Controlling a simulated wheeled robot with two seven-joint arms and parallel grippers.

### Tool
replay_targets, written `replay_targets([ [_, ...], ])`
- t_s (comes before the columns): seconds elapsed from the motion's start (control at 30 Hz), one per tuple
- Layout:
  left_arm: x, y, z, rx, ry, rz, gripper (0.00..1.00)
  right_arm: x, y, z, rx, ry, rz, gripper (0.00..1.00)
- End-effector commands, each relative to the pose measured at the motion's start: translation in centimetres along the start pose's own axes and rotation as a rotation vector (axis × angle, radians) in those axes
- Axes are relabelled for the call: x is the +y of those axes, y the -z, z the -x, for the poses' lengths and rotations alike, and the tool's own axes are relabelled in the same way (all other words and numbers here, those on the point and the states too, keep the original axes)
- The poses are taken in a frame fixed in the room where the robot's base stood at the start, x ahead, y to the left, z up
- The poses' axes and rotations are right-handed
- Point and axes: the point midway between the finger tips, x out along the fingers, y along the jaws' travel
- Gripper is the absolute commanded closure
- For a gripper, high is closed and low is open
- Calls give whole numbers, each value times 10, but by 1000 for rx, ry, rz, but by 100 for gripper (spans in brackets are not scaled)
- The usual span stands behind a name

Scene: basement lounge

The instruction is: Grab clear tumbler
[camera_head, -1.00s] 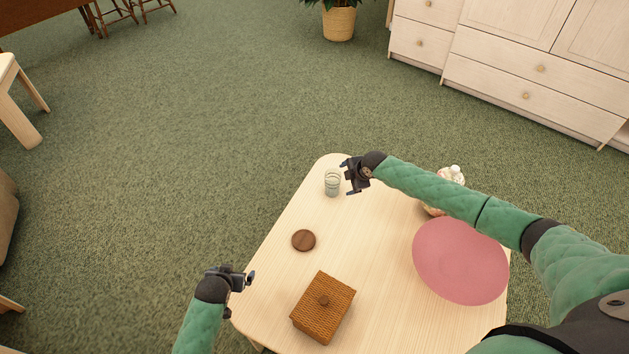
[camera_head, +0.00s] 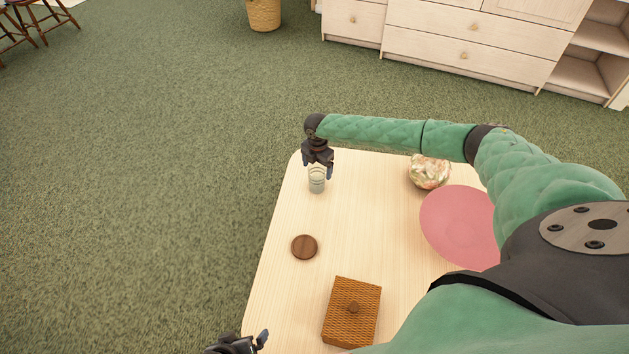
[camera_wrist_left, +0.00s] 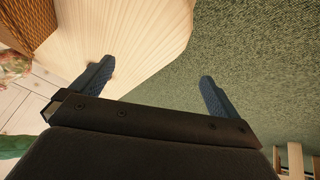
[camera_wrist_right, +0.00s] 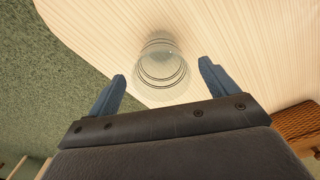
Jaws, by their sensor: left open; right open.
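The clear tumbler (camera_head: 317,184) stands upright near the far left corner of the light wood table (camera_head: 285,290). My right gripper (camera_head: 318,172) is open just above it, and its fingers partly hide the tumbler's top in the head view. In the right wrist view the tumbler (camera_wrist_right: 161,68) shows ahead of and between the open fingers of the right gripper (camera_wrist_right: 163,88); I cannot tell whether they touch it. My left gripper (camera_head: 262,340) is open and empty by the table's near left edge; its spread fingers show in the left wrist view (camera_wrist_left: 155,85).
A round dark wooden disc (camera_head: 304,247) and a lidded wicker box (camera_head: 351,312) lie nearer on the table. A pink round mat (camera_head: 460,225) and a patterned rounded vessel (camera_head: 430,172) are on the right. Table around the tumbler is clear.

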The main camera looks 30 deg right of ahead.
Motion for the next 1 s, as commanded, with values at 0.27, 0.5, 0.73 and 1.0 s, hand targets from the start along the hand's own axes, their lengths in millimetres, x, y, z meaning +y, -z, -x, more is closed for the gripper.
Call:
replay_targets([
  [0.27, 4, 9, 20, -15, -2, -2, 0, 0, 2, -30, 0, 0, 0, 14],
  [0.5, 5, 12, 28, -26, -3, -3, 0, 0, 2, -54, -1, -2, -1, 14],
  [0.73, 6, 11, 28, -29, -3, -3, 0, 0, 2, -56, -1, -3, -1, 14],
  [1.0, 6, 10, 28, -29, -3, -3, 0, 0, 2, -56, -1, -2, -1, 61],
])
